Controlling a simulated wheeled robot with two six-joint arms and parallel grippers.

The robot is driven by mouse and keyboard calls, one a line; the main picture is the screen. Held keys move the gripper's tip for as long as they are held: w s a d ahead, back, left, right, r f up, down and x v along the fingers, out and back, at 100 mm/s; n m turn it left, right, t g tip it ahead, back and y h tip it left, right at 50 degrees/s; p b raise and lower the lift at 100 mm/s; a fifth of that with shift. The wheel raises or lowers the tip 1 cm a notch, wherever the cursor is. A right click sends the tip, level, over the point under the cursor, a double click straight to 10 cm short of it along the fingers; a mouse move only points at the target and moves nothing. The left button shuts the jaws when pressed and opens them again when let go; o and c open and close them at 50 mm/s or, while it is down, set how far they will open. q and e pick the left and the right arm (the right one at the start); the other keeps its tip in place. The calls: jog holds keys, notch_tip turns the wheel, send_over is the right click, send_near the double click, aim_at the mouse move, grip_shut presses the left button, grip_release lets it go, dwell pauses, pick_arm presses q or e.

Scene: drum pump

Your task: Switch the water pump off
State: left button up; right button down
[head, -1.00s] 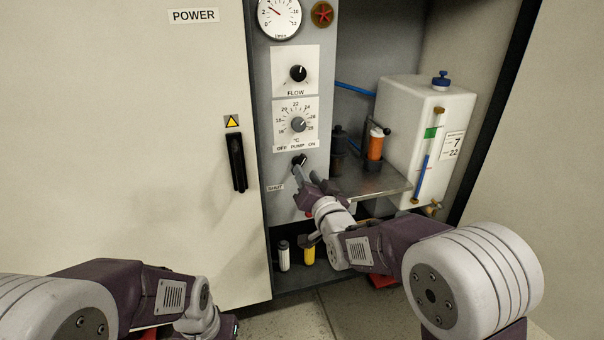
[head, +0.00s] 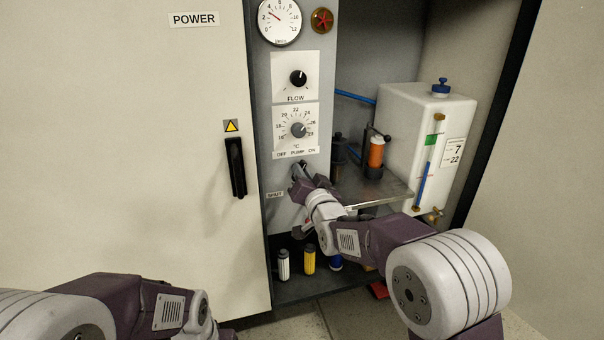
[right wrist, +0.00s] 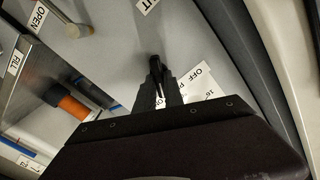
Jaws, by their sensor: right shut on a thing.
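The pump switch is a small black knob under the "OFF PUMP ON" label (head: 296,153) on the grey control panel (head: 263,95). My right gripper (head: 299,177) is at the knob and mostly hides it in the head view. In the right wrist view the narrow fingers (right wrist: 155,82) are closed around the black knob (right wrist: 154,61), with the "OFF" label (right wrist: 196,73) beside them. The knob's exact angle is hard to tell. My left arm shows at the lower left, but its gripper is out of frame.
A metal shelf (head: 375,190) and white tank (head: 415,140) stand right of the panel. White (head: 283,265) and yellow (head: 309,259) bottles stand below.

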jog(key=shift+n, duration=0.3)
jog(key=n+p, duration=0.1)
jog(key=n, duration=0.6)
jog(key=n+p, duration=0.1)
jog(key=n, duration=0.3)
jog(key=shift+a+p, duration=0.25)
jog(key=shift+p, duration=0.05)
jog(key=shift+f, duration=0.1)
jog(key=c, duration=1.4)
grip_release()
jog(key=shift+c, duration=0.2)
jog(key=shift+s, duration=0.1)
